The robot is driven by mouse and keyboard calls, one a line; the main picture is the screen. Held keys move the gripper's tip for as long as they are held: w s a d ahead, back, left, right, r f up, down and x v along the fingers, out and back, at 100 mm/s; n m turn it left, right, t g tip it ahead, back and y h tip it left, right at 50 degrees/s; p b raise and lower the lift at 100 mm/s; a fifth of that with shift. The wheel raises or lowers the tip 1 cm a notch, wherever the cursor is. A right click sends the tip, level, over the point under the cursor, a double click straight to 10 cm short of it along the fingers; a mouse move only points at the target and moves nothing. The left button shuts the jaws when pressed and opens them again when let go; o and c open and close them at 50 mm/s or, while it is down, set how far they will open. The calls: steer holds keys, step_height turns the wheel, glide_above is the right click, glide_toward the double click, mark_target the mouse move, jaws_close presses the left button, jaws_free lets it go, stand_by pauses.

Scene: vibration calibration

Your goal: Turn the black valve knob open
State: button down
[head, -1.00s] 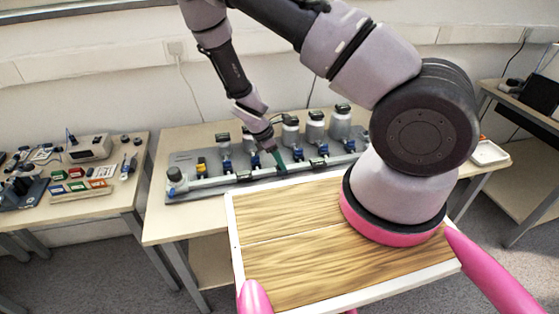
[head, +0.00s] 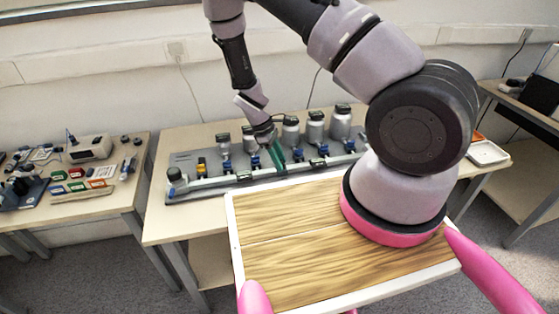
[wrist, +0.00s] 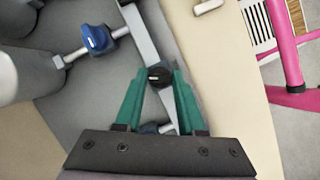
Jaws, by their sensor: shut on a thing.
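The black valve knob (wrist: 159,76), round with a pale mark on top, sits on the grey pipe of the rig. My gripper (wrist: 158,78) has its two green fingers on either side of the knob, shut on it. In the head view my gripper (head: 277,163) reaches down to the front pipe of the rig, and its fingers hide the knob there. A blue valve knob (wrist: 97,39) sits on a branch pipe to the left in the wrist view.
The rig's grey base plate (head: 185,158) carries several grey canisters with black caps (head: 315,128), blue valves and a yellow valve (head: 202,166). A side table (head: 85,203) with small tools stands left. A white tray (head: 487,153) lies at right.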

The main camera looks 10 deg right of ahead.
steer(key=m+y, duration=0.1)
steer(key=m, duration=0.2)
steer(key=m+g+y, duration=0.1)
steer(key=m, duration=0.2)
steer(key=shift+w+d+m+g, duration=0.15)
steer(key=shift+w+m+g, duration=0.05)
steer(key=shift+m+g, duration=0.1)
steer(key=m+y, duration=0.1)
steer(key=m, duration=0.1)
steer(key=m+y, duration=0.1)
steer(key=m, duration=0.2)
steer(key=shift+d+g, duration=0.1)
steer(key=shift+g, duration=0.2)
steer(key=shift+m, duration=0.4)
steer(key=c, duration=0.5)
jaws_free()
steer(key=shift+r, duration=0.1)
steer(key=v, duration=1)
steer(key=shift+w+r, duration=0.2)
steer(key=shift+r, duration=0.05)
steer(key=shift+r, duration=0.1)
